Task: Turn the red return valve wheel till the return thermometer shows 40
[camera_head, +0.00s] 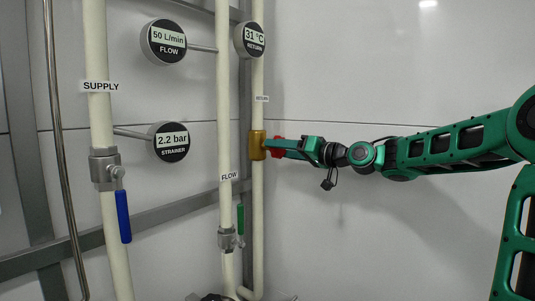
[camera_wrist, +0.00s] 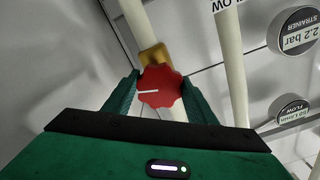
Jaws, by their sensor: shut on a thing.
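The red return valve wheel (camera_wrist: 161,87) sits on a brass valve body (camera_head: 257,145) on the return pipe. A white line on the wheel points left in the wrist view. My gripper (camera_wrist: 160,90) is shut on the wheel, with one green finger on each side. In the head view my gripper (camera_head: 277,148) comes from the right and hides most of the wheel (camera_head: 279,141). The return thermometer (camera_head: 253,40) is a round gauge at the top of the pipe and reads 31 °C.
The supply pipe has a blue lever (camera_head: 123,217). The flow pipe has a green lever (camera_head: 240,219). A flow gauge (camera_head: 165,42) reads 50 L/min and a strainer gauge (camera_head: 170,142) reads 2.2 bar. The wall right of the return pipe is bare around my arm.

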